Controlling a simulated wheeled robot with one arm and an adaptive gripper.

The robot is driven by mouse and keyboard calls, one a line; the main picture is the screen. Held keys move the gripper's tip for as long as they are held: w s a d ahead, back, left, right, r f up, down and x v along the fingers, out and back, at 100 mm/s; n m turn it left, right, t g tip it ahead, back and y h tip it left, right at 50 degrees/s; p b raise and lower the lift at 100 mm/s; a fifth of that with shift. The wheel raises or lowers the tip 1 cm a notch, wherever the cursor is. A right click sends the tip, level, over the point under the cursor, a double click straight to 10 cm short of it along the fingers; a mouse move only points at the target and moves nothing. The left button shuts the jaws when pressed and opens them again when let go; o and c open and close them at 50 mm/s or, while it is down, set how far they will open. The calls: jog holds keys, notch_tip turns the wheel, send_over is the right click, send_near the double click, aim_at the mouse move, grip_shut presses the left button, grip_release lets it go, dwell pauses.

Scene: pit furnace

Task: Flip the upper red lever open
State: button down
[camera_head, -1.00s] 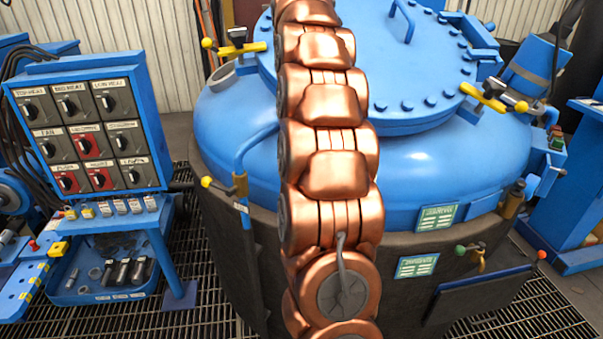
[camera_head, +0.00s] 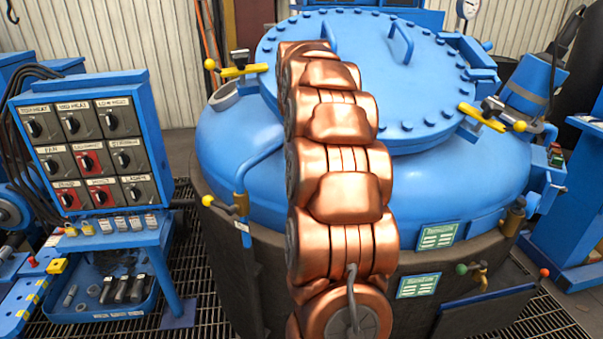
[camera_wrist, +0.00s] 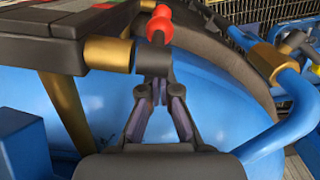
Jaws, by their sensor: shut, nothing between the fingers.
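My gripper (camera_wrist: 159,90) is shut and empty. Its fingertips are just below the dark hub in the picture; whether they touch it I cannot tell. In the head view my copper arm reaches over the blue furnace (camera_head: 240,150), and its gripper is hidden. Another red-tipped handle (camera_head: 544,272) shows low on the furnace's right side.
Yellow clamps (camera_head: 243,71) and (camera_head: 483,117) sit at the lid (camera_head: 290,50). A blue pipe (camera_wrist: 285,125) with a brass fitting (camera_wrist: 268,60) runs right of my gripper. A control panel (camera_head: 88,150) stands left. Grating floor lies around the furnace.

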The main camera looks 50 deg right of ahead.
notch_tip(320, 180, down, 2)
jog(key=shift+f, duration=0.25)
jog(key=shift+s, duration=0.1)
dwell(0.4)
